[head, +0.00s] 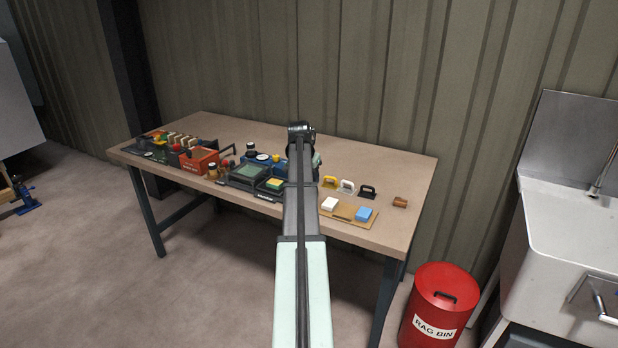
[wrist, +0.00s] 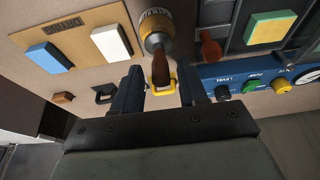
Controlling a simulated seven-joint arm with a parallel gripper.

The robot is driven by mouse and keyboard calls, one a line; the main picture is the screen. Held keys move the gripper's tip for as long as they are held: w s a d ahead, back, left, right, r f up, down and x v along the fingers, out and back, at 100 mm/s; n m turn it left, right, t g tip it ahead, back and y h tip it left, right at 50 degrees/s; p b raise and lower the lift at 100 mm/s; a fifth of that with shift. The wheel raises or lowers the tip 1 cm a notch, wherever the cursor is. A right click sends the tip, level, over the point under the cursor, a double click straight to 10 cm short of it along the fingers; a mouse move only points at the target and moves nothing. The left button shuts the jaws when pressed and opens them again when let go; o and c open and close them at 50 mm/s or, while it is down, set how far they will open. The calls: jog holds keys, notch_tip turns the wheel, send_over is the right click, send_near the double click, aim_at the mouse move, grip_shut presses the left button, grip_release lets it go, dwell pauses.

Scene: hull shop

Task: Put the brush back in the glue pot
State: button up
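In the wrist view my gripper (wrist: 163,88) shows two dark fingers standing apart, with nothing pinched between them. A brown-red handle (wrist: 160,68) runs from the collar toward the gap between the fingers, touching neither. It looks like the brush, but its bristles are hidden. A second reddish-brown piece (wrist: 210,48) lies at the edge of a dark tray; I cannot tell what it is. In the head view my arm hides the pot and the gripper.
The workbench (head: 400,225) carries a dark tray (head: 247,173) and an orange box (head: 197,158) on the left. A white block (head: 329,203) and a blue block (head: 363,214) sit on a board to the right. A yellow handle (wrist: 163,90) stands behind the pot. The bench's right end is mostly clear.

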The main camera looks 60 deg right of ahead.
jog(key=shift+o, duration=0.2)
jog(key=shift+r, duration=0.15)
jog(key=v, duration=1.2)
